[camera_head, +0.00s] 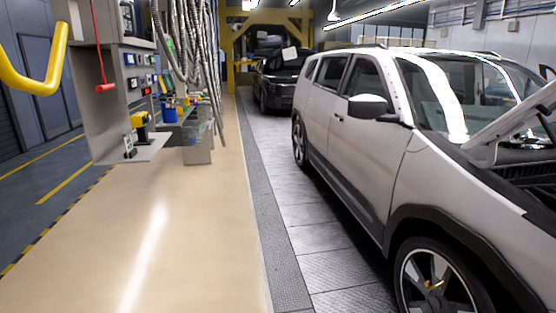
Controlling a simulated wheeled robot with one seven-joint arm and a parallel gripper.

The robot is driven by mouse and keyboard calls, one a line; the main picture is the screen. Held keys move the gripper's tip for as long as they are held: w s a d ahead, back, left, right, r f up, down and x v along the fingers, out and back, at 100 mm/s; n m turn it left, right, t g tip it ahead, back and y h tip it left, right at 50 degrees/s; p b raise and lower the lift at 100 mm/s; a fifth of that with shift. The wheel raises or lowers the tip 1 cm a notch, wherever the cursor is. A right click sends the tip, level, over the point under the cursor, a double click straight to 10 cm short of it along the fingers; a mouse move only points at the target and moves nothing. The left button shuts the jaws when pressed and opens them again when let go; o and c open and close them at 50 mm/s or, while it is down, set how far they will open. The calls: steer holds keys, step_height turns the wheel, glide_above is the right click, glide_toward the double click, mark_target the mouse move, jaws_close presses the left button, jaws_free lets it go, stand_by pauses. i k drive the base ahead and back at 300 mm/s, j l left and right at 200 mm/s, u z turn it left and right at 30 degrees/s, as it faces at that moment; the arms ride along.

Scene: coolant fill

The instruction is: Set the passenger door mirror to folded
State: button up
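A silver-white car (372,170) stands on the right with its hood raised. A door mirror (368,106) sticks out from the front door on the side facing me, just behind the windshield pillar. I cannot tell from this view whether this is the passenger side. My gripper is not in view.
A tan walkway (180,220) runs clear along the car's side. A grey workstation (110,100) with hanging hoses and bins stands at the left. A yellow bent tube (45,80) is at the upper left. A dark car (278,80) stands behind.

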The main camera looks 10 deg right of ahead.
mark_target(363, 107)
steer(key=i, duration=3.45)
